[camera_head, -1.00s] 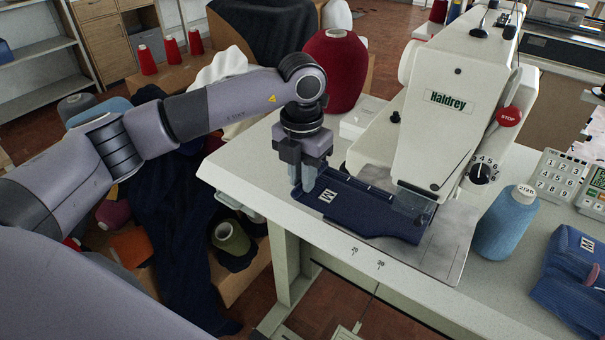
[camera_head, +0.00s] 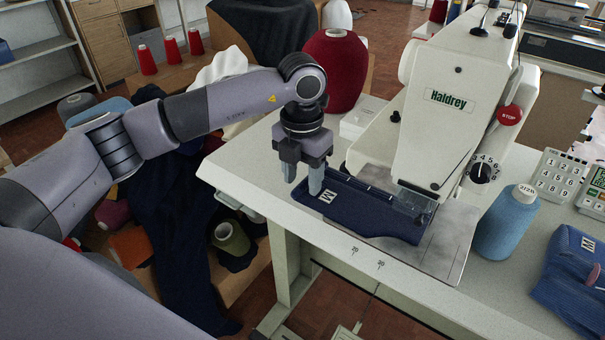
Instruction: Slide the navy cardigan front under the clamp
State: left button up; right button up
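The navy cardigan front (camera_head: 372,213) lies flat on the white machine table, with a white label at its left end. Its right end reaches the clear clamp piece (camera_head: 413,203) below the machine head; how far it lies under the clamp is hard to tell. My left gripper (camera_head: 302,183) points down at the left end of the navy front. The right finger is close to the label and the left finger is past the cloth's left edge. My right gripper is out of view.
The sewing machine (camera_head: 440,120) stands behind the cloth. A blue thread cone (camera_head: 507,222) and another folded navy piece (camera_head: 575,270) are to the right. A large dark red cone (camera_head: 333,75) stands behind my gripper. The table's front edge is clear.

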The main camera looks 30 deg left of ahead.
pick_arm(q)
notch_tip(320, 180, up, 7)
jog(key=shift+r+b, duration=0.1)
jog(key=shift+b, duration=0.2)
dwell(0.4)
dwell(0.3)
